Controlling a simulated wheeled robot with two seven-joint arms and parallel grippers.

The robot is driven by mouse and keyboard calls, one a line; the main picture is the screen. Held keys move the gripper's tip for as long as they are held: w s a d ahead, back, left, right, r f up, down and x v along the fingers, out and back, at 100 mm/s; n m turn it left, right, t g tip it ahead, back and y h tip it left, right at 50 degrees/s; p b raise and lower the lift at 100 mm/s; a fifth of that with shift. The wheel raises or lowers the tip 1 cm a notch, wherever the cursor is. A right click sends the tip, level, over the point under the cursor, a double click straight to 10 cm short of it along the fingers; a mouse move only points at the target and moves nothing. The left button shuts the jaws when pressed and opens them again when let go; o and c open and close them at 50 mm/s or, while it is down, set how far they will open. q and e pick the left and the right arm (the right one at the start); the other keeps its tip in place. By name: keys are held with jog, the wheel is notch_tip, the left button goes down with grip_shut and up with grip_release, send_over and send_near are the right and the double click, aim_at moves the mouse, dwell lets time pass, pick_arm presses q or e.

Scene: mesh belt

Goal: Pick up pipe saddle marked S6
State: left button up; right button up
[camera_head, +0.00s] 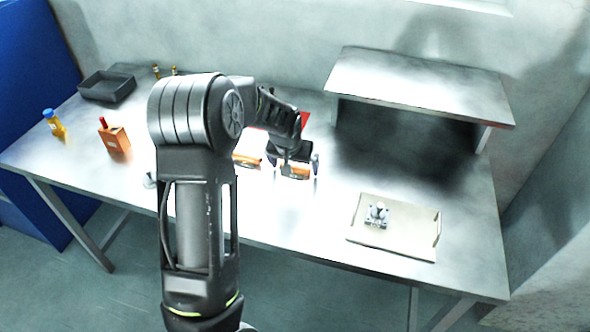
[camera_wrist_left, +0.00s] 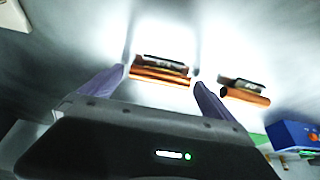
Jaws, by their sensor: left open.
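Two copper-orange pieces that look like pipe saddles lie on the metal table; no S6 marking is readable on either. One saddle (camera_head: 295,172) is at my left gripper (camera_head: 296,160), and the other saddle (camera_head: 247,160) lies to its left. In the left wrist view the first saddle (camera_wrist_left: 160,76) shows between and just beyond the open fingertips (camera_wrist_left: 158,82). The fingers are apart, with nothing gripped. The second saddle (camera_wrist_left: 245,93) lies outside the right-hand finger. My right gripper is not in view.
A tray (camera_head: 415,245) with a small grey metal part (camera_head: 377,213) is at the right. A raised shelf (camera_head: 420,82) stands at the back right. A dark bin (camera_head: 107,87), a yellow bottle (camera_head: 56,126) and an orange box (camera_head: 115,139) are at the left. A blue box (camera_wrist_left: 295,136) shows in the wrist view.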

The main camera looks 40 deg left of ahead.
aim_at(295, 168)
pick_arm(q)
jog(key=shift+c, duration=0.4)
jog(key=c, duration=1.4)
jog(key=shift+r, duration=0.15)
notch_tip(295, 168, up, 10)
jog(key=shift+f+b, duration=0.1)
jog(key=shift+b, duration=0.75)
